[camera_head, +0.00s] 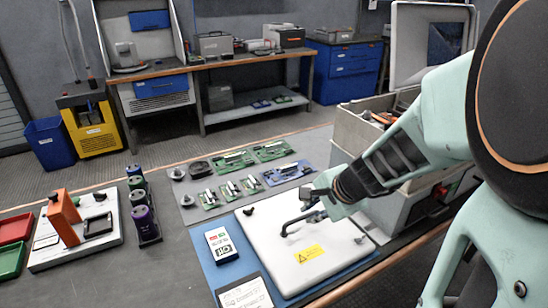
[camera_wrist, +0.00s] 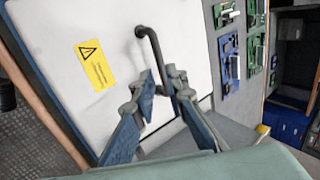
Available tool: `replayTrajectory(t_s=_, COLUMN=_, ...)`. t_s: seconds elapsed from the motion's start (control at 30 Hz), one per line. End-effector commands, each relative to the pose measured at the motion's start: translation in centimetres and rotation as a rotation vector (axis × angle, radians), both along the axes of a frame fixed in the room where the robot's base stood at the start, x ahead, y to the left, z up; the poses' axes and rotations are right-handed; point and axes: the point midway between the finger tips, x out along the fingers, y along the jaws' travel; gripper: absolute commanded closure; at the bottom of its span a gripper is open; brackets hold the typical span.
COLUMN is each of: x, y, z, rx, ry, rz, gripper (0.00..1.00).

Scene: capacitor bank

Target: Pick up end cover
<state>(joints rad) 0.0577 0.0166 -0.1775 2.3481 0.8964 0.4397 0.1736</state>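The end cover (camera_head: 300,240) is a white flat panel with a yellow warning label and a black bar handle (camera_head: 300,220). It lies on a blue mat on the bench. In the wrist view the cover (camera_wrist: 130,25) fills the left and middle, with the handle (camera_wrist: 152,48) standing up from it. My gripper (camera_wrist: 161,80) is open, its two fingers apart, with the near end of the handle showing between the fingertips. In the head view my gripper (camera_head: 314,203) is at the handle's right end. Contact with the handle cannot be told.
Green and blue circuit boards (camera_head: 232,162) lie on a grey mat behind the cover. A meter (camera_head: 221,245) and a tablet (camera_head: 244,293) lie left of it. A grey bin (camera_head: 352,130) stands right. Capacitors (camera_head: 144,222) and a white fixture (camera_head: 103,228) stand further left.

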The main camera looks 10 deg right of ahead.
Motion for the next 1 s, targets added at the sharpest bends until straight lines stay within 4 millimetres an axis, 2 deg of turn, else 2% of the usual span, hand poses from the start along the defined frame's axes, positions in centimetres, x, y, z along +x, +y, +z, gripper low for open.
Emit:
replayTrajectory(t_s=0.03, x=0.4, y=0.2, z=-1.2, rx=0.0, ry=0.002, rz=0.001, gripper=0.87)
replayTrajectory(t_s=0.27, x=1.5, y=0.7, z=-2.5, rx=0.0, ry=-0.001, rz=0.0, gripper=0.87)
replayTrajectory(t_s=0.5, x=3.1, y=1.4, z=-5.6, rx=-0.001, ry=0.0, rz=0.001, gripper=0.87)
replayTrajectory(t_s=0.6, x=3.7, y=1.6, z=-6.4, rx=0.0, ry=0.0, rz=-0.001, gripper=0.87)
replayTrajectory(t_s=0.87, x=4.0, y=1.7, z=-6.4, rx=0.0, ry=-0.002, rz=0.0, gripper=0.87)
replayTrajectory(t_s=1.0, x=3.9, y=1.7, z=-6.4, rx=0.0, ry=-0.002, rz=-0.001, gripper=0.99)
